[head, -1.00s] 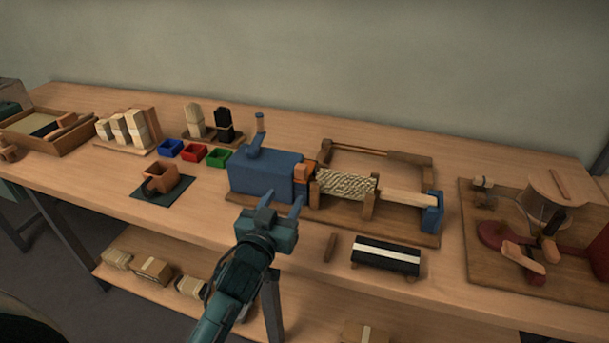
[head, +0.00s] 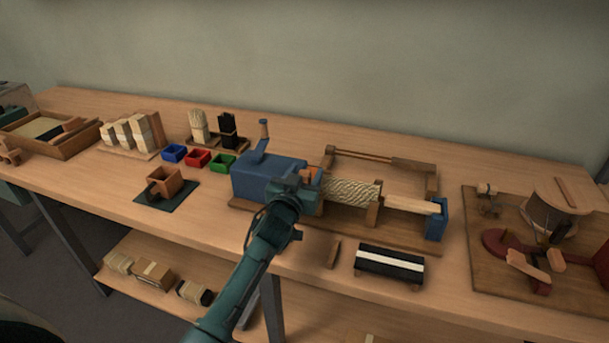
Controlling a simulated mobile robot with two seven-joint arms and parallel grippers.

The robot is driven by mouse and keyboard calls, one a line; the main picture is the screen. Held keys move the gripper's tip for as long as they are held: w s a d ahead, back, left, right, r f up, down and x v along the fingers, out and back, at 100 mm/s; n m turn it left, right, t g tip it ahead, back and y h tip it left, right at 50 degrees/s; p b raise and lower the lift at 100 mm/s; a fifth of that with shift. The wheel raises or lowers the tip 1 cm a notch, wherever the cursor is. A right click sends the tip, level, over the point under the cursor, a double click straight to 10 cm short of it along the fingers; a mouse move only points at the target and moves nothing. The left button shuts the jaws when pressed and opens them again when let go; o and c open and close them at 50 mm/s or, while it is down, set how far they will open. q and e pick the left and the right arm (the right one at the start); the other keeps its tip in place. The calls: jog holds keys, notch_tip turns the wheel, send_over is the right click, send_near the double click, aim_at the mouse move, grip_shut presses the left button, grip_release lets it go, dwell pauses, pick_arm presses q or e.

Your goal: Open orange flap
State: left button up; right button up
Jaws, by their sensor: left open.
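The orange flap (head: 316,173) sits at the right end of the blue machine box (head: 258,177), beside a brush-like bristle roll (head: 351,191). Only a small part of the flap shows; my left gripper covers the rest. My left gripper (head: 304,177) is open, its fingers in front of the box's right end and close to the flap. I cannot tell whether they touch it. My right gripper is not in view.
A striped black-and-white block (head: 389,264) and a short wooden stick (head: 334,254) lie in front. Blue, red (head: 197,159) and green trays stand at left. A wooden board (head: 480,270) with a red device is at right.

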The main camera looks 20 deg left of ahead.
pick_arm(q)
grip_shut()
dwell(0.4)
jog(key=shift+r, duration=0.1)
